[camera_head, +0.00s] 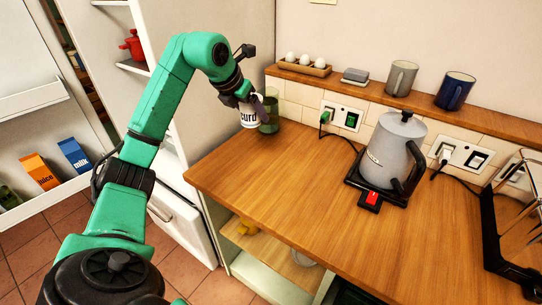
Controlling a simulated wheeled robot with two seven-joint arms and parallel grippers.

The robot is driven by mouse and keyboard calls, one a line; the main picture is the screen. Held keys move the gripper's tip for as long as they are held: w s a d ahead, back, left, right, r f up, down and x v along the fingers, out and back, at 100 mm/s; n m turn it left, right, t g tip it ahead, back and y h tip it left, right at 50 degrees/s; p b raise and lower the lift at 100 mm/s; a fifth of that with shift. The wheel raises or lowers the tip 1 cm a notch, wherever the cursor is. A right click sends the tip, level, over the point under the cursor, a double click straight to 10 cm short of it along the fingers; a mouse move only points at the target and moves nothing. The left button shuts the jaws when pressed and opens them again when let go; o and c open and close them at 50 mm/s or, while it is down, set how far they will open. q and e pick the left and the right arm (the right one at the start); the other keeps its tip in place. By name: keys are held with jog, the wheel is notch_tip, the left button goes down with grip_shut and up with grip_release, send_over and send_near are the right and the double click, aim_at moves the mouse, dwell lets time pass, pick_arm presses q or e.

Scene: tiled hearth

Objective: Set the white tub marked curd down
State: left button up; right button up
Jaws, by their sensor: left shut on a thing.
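The white tub marked curd (249,115) is at the back left end of the wooden counter (300,190). My left gripper (250,100) comes in from above and is shut on the tub, which looks roughly upright. I cannot tell whether the tub's base touches the counter or hangs a little above it. My right gripper is not in view.
A kettle (390,155) on its base, with cords and wall sockets behind, stands right of centre. A toast rack (515,230) is at the right edge. A ledge (345,88) holds eggs and two mugs. The counter's left and front middle are clear.

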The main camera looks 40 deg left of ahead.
pick_arm(q)
jog(key=f, duration=1.1)
jog(key=s+f+p, duration=0.1)
jog(key=f, duration=0.4)
jog(key=shift+f, duration=0.45)
jog(key=shift+w+f, duration=0.1)
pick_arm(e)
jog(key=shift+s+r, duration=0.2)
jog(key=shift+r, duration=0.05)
pick_arm(q)
jog(key=o, duration=1.5)
jog(key=shift+c, duration=0.2)
jog(key=b+v, duration=0.2)
jog(key=v, duration=1)
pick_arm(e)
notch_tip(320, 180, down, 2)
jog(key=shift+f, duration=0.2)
